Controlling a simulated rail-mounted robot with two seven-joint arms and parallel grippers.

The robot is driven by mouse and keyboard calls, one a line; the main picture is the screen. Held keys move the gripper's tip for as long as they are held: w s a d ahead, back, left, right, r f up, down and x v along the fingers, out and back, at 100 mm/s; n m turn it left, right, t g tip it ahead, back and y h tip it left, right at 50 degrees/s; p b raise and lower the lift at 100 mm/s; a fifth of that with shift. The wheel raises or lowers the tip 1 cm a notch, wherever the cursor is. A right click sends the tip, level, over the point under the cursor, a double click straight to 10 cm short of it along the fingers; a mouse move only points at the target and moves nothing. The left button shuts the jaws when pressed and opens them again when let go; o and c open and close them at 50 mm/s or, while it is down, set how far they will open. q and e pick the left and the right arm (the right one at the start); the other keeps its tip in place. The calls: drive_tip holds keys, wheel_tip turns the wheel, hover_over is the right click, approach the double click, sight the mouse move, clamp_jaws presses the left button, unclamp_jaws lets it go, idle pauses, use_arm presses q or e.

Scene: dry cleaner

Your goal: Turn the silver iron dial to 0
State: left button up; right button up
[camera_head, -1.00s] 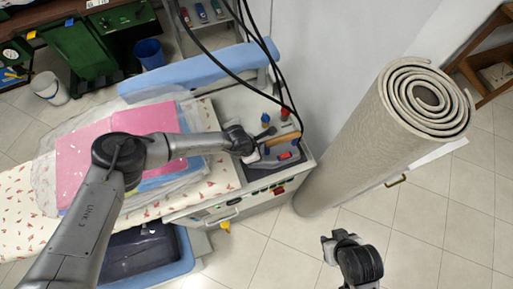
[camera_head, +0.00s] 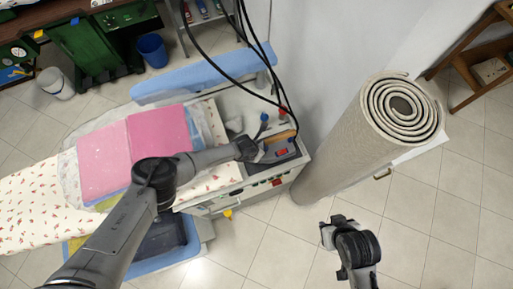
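The iron (camera_head: 281,154), a small grey shape with a red part, sits on the dark pad at the right end of the ironing station (camera_head: 291,170). Its dial is too small to make out. My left gripper (camera_head: 262,152) reaches in from the left and is at the iron's left side. Its fingers are too small and partly hidden, so I cannot tell whether they touch the iron or are open. My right gripper (camera_head: 328,232) hangs over the bare floor, right of the station and away from it. Its fingers are not clear.
A large rolled carpet (camera_head: 352,140) stands right of the station. Black cables (camera_head: 262,70) hang down to the iron area. Folded pink cloth (camera_head: 158,138) lies on the flowered board (camera_head: 35,205). A blue bin (camera_head: 152,50) stands behind. The tiled floor at front right is clear.

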idle(0.3)
use_arm(q)
drive_tip(key=o, duration=0.9)
drive_tip(key=shift+r, duration=0.1)
